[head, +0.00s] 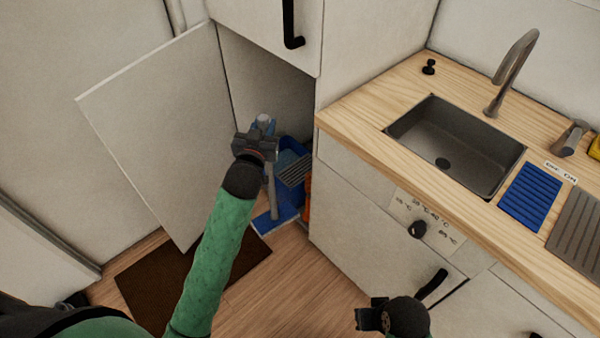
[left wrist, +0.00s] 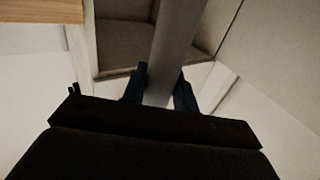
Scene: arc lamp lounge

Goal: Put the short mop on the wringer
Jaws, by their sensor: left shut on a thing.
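The short mop (head: 271,195) has a grey handle and stands nearly upright in the open cabinet's doorway. Its handle also fills the middle of the left wrist view (left wrist: 175,50). My left gripper (head: 262,143) is shut around the upper handle, with a finger on each side in the left wrist view. A flat blue piece at the handle's foot looks like the mop head. The wringer (head: 295,170) is a grey slatted plate on a blue bucket (head: 290,158), just right of the handle. My right gripper (head: 372,316) is at the bottom edge; its jaws are unclear.
The cabinet door (head: 150,130) stands open on the left. An orange thing (head: 307,200) is beside the bucket, partly hidden by the counter unit. A brown mat (head: 150,285) lies on the wooden floor. The counter with the sink (head: 455,145) borders the right.

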